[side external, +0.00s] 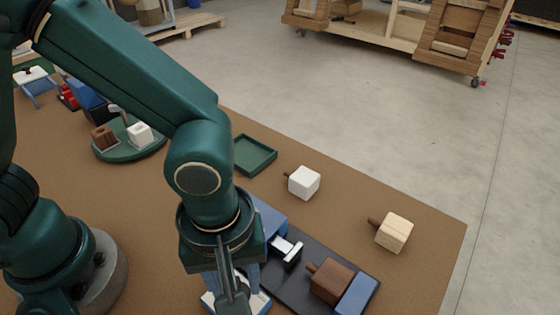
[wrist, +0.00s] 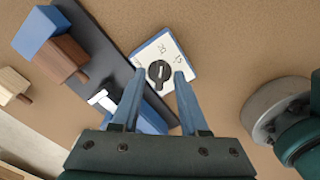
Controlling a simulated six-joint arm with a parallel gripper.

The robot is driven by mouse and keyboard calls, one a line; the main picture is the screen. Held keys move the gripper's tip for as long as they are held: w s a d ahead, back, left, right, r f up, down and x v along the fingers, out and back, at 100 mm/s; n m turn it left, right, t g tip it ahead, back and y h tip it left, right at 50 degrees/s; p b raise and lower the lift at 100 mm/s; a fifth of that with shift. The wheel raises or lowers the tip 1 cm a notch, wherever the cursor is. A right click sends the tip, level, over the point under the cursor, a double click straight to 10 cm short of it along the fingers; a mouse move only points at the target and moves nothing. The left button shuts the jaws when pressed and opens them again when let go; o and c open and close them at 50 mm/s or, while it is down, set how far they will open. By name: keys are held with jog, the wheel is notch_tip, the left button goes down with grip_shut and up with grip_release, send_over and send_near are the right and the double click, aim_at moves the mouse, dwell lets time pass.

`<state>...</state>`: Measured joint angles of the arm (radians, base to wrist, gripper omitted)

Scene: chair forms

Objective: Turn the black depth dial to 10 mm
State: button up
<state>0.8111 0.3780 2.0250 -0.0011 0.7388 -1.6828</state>
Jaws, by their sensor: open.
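The black depth dial (wrist: 159,72) shows in the wrist view, round with a pale pointer line. It sits on a white panel (wrist: 175,54) with blue edges and small printed marks that are too small to read surely. My gripper (wrist: 161,74) is open, with its two blue fingers appearing on either side of the dial. I cannot tell whether the fingertips touch it or are still above it. In the side view the panel (side external: 261,302) is mostly hidden behind my gripper, and the dial is not visible.
Beside the panel is a dark base (side external: 290,291) with a blue block, a white-headed part and a brown wood block (side external: 332,281). A white block (side external: 304,182), a pale wood block (side external: 394,232) and a green tray (side external: 255,154) stand on the brown table.

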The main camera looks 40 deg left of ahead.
grip_shut()
jog(key=shift+m, duration=0.4)
jog(key=m, duration=0.4)
jog(key=shift+m, duration=0.3)
jog(key=m, duration=0.4)
jog(key=shift+m, duration=0.3)
jog(key=m, duration=0.5)
jog(key=shift+a, duration=0.1)
jog(key=shift+m, duration=2.5)
grip_release()
